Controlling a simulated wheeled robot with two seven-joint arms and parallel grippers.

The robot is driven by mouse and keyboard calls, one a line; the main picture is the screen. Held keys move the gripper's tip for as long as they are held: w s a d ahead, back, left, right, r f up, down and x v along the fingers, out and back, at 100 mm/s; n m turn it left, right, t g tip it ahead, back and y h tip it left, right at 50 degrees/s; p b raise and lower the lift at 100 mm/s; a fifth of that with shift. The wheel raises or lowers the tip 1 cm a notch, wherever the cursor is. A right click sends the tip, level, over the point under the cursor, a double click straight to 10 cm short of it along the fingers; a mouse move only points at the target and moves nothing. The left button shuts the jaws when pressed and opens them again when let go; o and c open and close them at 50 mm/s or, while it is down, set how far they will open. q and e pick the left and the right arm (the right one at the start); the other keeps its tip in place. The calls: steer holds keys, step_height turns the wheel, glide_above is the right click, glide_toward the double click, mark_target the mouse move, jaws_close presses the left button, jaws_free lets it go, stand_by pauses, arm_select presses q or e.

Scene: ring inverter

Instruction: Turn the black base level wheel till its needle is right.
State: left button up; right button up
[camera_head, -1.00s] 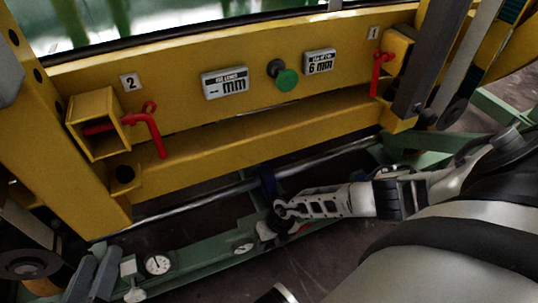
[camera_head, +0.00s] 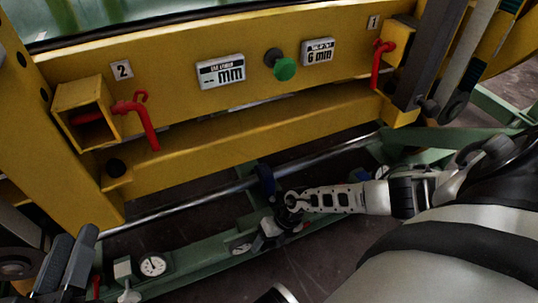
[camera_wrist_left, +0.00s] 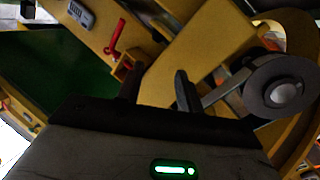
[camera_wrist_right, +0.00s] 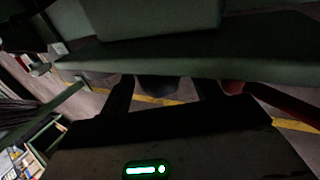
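A dark rounded knob (camera_wrist_right: 158,88), possibly the black base level wheel, shows under the green beam in the right wrist view. It lies between the fingers of my right gripper (camera_wrist_right: 165,98); I cannot tell whether they touch it. In the head view my right gripper (camera_head: 274,228) is low over the green base rail, its fingertips partly hidden. White dials sit on that rail: one at the left (camera_head: 153,265), one beside my right gripper (camera_head: 242,246). Their needles are too small to read. My left gripper (camera_head: 67,264) is open and empty at the far left; its fingers show apart in its wrist view (camera_wrist_left: 158,92).
A yellow beam (camera_head: 210,150) with red handles (camera_head: 146,122), a green knob (camera_head: 284,68) and two small displays (camera_head: 221,72) spans the back. A metal rod (camera_head: 190,206) runs behind the green rail (camera_head: 205,255). A red bar (camera_wrist_right: 280,102) lies right of my right gripper.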

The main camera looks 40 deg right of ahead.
steer(key=shift+d+r, duration=0.1)
steer(key=shift+r, duration=0.15)
steer(key=p+v, duration=0.2)
steer(key=v, duration=0.1)
arm_select(q)
steer(key=shift+s+a+f+m+g+y+p, duration=0.25)
steer(key=shift+f+g+y+p, duration=0.3)
steer(key=shift+p, duration=0.5)
steer(key=shift+s+a+f+m+g+y+p, duration=0.25)
steer(key=shift+f+g+y+p, duration=0.2)
steer(key=shift+f+p, duration=0.45)
steer(key=shift+s+a+f+m+g+y+p, duration=0.15)
steer(key=shift+a+f+m+g+y+p, duration=0.3)
steer(key=shift+p, duration=0.75)
arm_select(e)
steer(key=v, duration=1.2)
arm_select(q)
steer(key=shift+d, duration=0.1)
arm_select(e)
steer(key=shift+d+r, duration=0.15)
